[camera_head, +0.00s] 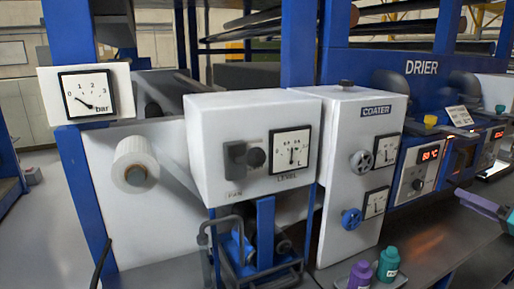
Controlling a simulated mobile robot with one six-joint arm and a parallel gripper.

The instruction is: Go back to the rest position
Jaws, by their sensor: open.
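The rest of my arm is out of view.
The white coater cabinet (345,205) has a grey handwheel (361,161) and a blue one (352,219). The blue drier (423,69) stands behind at right. Floor shows at left.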

